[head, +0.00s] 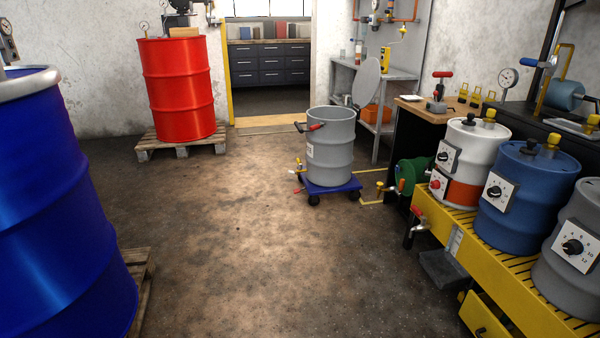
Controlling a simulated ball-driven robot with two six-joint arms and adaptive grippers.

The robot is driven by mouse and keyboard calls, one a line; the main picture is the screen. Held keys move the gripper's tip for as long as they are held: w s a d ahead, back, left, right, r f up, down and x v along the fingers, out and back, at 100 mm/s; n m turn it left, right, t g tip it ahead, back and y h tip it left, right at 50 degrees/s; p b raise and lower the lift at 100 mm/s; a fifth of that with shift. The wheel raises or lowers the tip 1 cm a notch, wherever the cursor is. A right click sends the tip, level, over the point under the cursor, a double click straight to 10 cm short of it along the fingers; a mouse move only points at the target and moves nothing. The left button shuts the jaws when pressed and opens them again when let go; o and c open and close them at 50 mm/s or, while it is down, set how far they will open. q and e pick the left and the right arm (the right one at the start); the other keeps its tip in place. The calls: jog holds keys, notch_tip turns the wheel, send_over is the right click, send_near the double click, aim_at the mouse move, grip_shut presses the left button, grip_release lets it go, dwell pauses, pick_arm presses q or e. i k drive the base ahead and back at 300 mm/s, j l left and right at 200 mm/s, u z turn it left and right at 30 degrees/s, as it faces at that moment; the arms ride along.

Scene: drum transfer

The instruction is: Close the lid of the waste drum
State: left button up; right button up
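The grey waste drum (330,150) stands upright on a blue wheeled dolly (331,187) in the middle distance, right of centre. Its round grey lid (366,83) stands open, raised nearly on edge at the drum's right rear. A dark handle or lever with a red grip (316,127) is on the drum's rim at the left front. Neither of my grippers shows in the head view.
A red drum (178,90) stands on a pallet at the back left, and a large blue drum (62,210) on a pallet at the near left. A yellow rack (490,275) with several dial-fitted drums lines the right. The floor (225,240) between is clear.

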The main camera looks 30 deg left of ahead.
aim_at(366, 81)
jog(key=i+j+u, duration=0.35)
jog(key=i, duration=0.15)
jog(key=i+u, duration=0.4)
jog(key=i, duration=1.35)
